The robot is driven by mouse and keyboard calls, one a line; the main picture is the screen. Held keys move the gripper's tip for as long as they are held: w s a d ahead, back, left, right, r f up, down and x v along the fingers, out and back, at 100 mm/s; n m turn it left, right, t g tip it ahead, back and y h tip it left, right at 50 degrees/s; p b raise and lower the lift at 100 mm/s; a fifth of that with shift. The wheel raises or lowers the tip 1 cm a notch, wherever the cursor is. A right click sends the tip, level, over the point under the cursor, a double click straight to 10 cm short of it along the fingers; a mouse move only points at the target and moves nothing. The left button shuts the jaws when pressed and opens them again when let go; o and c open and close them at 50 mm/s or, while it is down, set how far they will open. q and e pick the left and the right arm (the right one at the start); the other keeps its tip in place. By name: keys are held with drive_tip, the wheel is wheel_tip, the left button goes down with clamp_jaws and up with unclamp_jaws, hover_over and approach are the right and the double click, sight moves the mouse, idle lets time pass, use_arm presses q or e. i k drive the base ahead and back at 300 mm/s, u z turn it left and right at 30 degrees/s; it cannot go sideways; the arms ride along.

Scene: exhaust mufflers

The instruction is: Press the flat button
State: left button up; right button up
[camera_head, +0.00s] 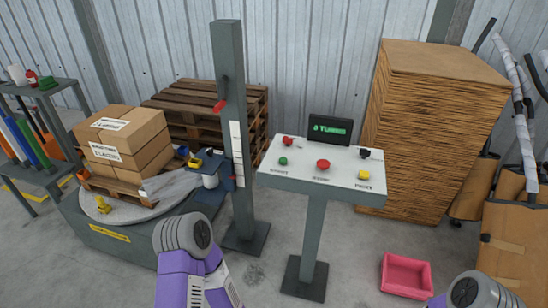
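A white control panel (300,178) stands on a grey post in the middle of the view. Along its front are a green button (283,161), a wider red button (323,165) and a yellow button (364,174). Behind them are a red knob (288,141) and a black switch (365,153). Each front button has a label too small to read surely. The green one looks low, but I cannot tell surely which is flat. Only rounded grey and purple links of my arms show at the bottom edge. Neither gripper is in view, and nothing touches the panel.
A small display (330,130) with green text stands at the panel's back. A grey column (234,130) and a turntable (130,210) with boxes (125,140) are at left. A cardboard stack (430,130) stands behind right. A pink bin (406,275) is on the floor.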

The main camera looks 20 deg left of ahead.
sight(282, 160)
drive_tip(key=i, duration=0.4)
drive_tip(key=k, duration=0.45)
drive_tip(key=u, duration=0.7)
drive_tip(key=i, duration=0.75)
drive_tip(key=z, duration=0.75)
